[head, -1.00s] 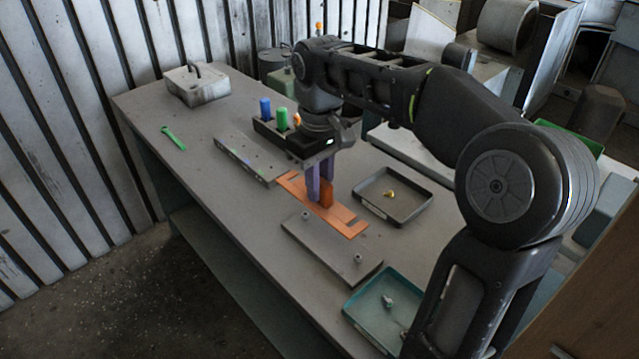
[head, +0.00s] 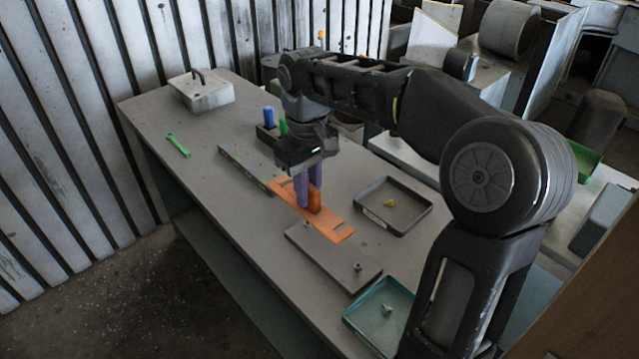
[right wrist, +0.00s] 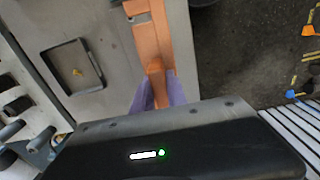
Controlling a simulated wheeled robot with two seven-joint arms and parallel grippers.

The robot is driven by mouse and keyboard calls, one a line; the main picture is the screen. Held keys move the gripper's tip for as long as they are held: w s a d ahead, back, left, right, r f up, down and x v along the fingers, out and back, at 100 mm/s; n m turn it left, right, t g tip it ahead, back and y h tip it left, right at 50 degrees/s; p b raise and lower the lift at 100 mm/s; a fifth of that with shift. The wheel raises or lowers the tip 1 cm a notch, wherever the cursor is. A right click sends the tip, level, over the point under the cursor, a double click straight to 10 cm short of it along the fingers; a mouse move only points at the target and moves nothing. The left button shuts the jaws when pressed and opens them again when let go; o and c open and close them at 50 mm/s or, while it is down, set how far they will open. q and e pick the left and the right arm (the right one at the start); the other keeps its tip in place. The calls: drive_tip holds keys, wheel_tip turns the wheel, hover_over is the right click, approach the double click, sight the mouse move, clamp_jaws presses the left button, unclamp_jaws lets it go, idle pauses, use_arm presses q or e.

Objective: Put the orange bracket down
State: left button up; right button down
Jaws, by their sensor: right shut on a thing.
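The orange bracket (head: 333,229) is a long flat strip with slots and an upright tab. My right gripper (head: 309,203) points down, its two purple fingers shut on the tab near the strip's middle. The strip is level, low over the grey bench between the long block and the flat plate. I cannot tell whether it touches the bench or the plate's edge. In the right wrist view the bracket (right wrist: 148,35) runs up from between the fingertips (right wrist: 157,92). My left gripper is not in view.
A grey plate (head: 325,254) with upright pins lies in front of the bracket. A dark tray (head: 420,215) with a small brass-coloured part is to the right, a teal tray (head: 362,323) nearer. A long grey block (head: 243,168), green tool (head: 177,146) and toolbox (head: 203,96) are further left.

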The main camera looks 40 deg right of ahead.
drive_tip(key=w+a+f, duration=0.8)
drive_tip(key=a+f, duration=0.5)
drive_tip(key=a, duration=0.1)
drive_tip(key=shift+m, duration=0.4)
